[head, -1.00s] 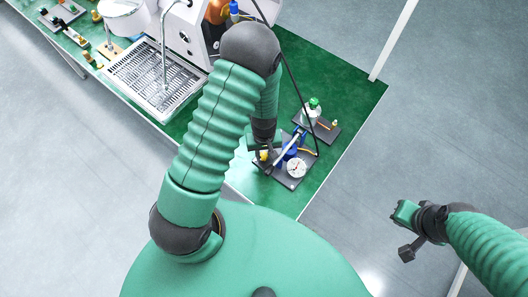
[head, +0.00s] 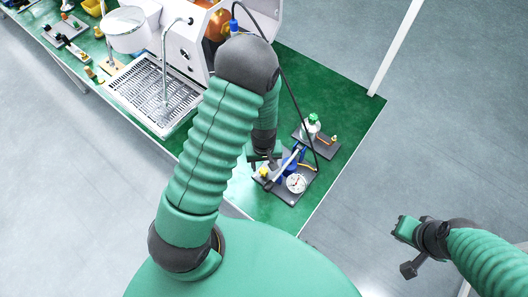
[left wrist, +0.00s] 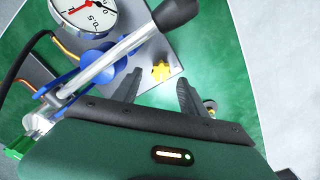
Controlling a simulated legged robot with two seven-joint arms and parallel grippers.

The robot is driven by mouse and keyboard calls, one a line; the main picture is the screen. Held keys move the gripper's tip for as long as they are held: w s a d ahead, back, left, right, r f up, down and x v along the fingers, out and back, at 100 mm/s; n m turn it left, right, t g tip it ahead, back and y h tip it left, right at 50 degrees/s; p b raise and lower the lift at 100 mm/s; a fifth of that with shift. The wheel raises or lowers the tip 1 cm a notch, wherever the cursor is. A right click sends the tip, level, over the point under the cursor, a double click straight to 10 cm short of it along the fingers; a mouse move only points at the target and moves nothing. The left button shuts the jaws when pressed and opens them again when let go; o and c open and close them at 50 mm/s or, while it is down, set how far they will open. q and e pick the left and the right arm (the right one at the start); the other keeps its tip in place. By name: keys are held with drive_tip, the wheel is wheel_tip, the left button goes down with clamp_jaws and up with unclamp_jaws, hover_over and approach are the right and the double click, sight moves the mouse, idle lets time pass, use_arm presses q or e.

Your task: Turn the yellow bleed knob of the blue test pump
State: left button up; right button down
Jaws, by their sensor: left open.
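The blue test pump (head: 291,168) stands on a dark base plate near the green table's right edge, with a white dial gauge (head: 296,184) in front. In the left wrist view the blue pump body (left wrist: 98,60), the gauge (left wrist: 82,14) and a silver lever with a black grip (left wrist: 125,50) show. The star-shaped yellow bleed knob (left wrist: 161,71) lies just beyond my left fingertips, between their lines; it also shows in the head view (head: 264,172). My left gripper (left wrist: 157,84) is open and empty.
The lever crosses close to the left finger. A second dark plate (head: 316,142) with a green-capped bottle (head: 312,124) stands behind the pump. A black hose (head: 296,95) runs down to this area. The espresso machine (head: 185,50) and drip tray (head: 150,92) stand left.

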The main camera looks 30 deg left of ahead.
sight(264, 169)
use_arm(q)
wheel_tip(264, 169, up, 14)
drive_tip(key=shift+p, duration=0.4)
drive_tip(key=s+d+r+m+t, duration=0.2)
drive_tip(key=s+d+r+m, duration=0.2)
drive_tip(key=m, duration=0.4)
drive_tip(key=shift+s+d+r+t, duration=0.2)
drive_tip(key=shift+s+r+t, duration=0.1)
drive_tip(key=shift+r, duration=0.15)
idle(1.2)
